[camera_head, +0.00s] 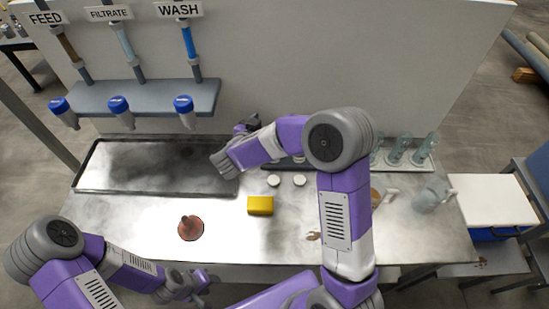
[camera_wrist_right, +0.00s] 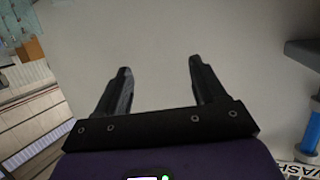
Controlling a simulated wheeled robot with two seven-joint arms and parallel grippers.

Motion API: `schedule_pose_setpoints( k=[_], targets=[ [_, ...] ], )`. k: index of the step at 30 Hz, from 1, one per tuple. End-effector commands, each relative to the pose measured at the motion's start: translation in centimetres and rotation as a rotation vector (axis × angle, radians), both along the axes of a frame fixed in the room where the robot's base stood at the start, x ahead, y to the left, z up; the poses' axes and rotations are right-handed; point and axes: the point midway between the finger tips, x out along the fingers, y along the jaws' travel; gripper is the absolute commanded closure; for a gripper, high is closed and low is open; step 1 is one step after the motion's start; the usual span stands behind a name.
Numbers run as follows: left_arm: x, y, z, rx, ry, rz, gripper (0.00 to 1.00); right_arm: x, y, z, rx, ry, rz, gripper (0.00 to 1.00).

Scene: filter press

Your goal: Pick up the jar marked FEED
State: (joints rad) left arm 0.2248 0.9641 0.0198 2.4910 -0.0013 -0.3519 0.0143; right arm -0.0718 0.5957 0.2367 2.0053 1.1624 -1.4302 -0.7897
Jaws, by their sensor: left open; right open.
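A sign reading FEED (camera_head: 45,18) is on the wall at the upper left of the head view, above a brown tube (camera_head: 69,45). A blue-capped spout (camera_head: 63,112) sits below it at the shelf's front. I cannot make out a jar with a FEED marking. My right gripper (camera_head: 246,124) is over the back of the table, near the wall, partly hidden by its arm. The right wrist view shows its two fingers (camera_wrist_right: 160,85) apart and empty, facing the bare wall. My left gripper (camera_head: 205,282) is open and empty at the table's front edge.
A dark tray (camera_head: 120,188) lies at the table's left. A reddish funnel-like piece (camera_head: 190,228), a yellow block (camera_head: 260,205) and two white discs (camera_head: 286,180) are in the middle. Glass vessels (camera_head: 398,155) and a clear jug (camera_head: 430,196) stand at the right, beyond my right arm.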

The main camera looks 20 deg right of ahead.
Motion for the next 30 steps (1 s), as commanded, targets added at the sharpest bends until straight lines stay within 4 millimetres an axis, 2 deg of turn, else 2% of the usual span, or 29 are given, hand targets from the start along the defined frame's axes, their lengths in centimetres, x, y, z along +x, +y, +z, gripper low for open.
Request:
schedule_pose_setpoints(
  k=[1,12,16,21,30],
  targets=[
    [0.0,0.0,-2.3,0.0,0.0,0.0,0.57,0.0,0.0,-2.3,0.0,0.001,0.0,0.3],
    [0.0,0.0,-10.0,0.0,0.0,0.0,0.57,0.0,0.0,-10.0,0.0,0.0,0.0,0.3],
    [0.0,0.0,-11.5,0.0,0.0,0.0,0.57,0.0,0.0,-11.5,0.0,0.0,0.0,0.3],
    [0.0,0.0,-12.2,0.0,0.0,0.0,0.57,0.1,-0.1,-12.2,0.0,0.0,-0.001,0.3],
    [0.0,0.0,-13.0,0.0,0.0,0.0,0.57,2.0,-2.4,-13.2,0.0,-0.001,-0.004,0.3]
  ],
)
